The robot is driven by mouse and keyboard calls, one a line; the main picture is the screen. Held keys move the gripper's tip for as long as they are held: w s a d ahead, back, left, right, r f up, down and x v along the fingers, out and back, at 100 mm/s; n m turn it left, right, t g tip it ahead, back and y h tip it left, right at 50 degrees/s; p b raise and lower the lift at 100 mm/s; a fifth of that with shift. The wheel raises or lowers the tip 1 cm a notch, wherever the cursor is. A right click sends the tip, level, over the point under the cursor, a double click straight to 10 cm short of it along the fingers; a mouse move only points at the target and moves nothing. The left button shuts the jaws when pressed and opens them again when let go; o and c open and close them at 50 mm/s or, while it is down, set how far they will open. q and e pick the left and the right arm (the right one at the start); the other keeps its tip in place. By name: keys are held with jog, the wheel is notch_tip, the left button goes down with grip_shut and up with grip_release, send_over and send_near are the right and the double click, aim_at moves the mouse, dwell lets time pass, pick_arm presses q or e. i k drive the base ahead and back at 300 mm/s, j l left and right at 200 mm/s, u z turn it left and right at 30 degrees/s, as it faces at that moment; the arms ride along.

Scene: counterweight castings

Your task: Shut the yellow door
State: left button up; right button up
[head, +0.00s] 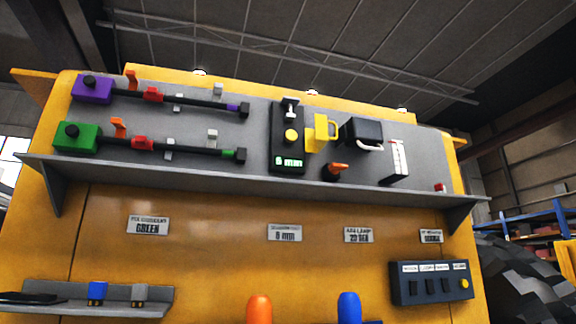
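The yellow door (318,135) is a small bright yellow panel with a loop handle on the grey upper panel. It sits between a dark unit (278,140) and a black box (362,131). It looks swung out from the dark unit's right side, but its hinge and exact angle are hard to tell. Neither of my grippers is in view.
A grey shelf (220,178) juts out below the panel. Purple (92,88) and green (77,136) blocks with dark rods are at left. A switch box (432,284) is lower right.

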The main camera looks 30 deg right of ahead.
aim_at(316, 139)
jog(key=k+l, duration=0.1)
jog(key=l, duration=0.3)
jog(key=k+l, duration=0.15)
jog(key=l, duration=0.25)
jog(key=k+l, duration=0.1)
jog(key=l, duration=0.3)
jog(key=k+l, duration=0.1)
jog(key=l, duration=0.3)
jog(key=k+l, duration=0.15)
jog(key=l, duration=0.25)
jog(key=k+l, duration=0.1)
jog(key=l, duration=0.3)
jog(key=k+l, duration=0.1)
jog(key=l, duration=0.3)
jog(key=l+u, duration=0.65)
jog(key=l, duration=0.3)
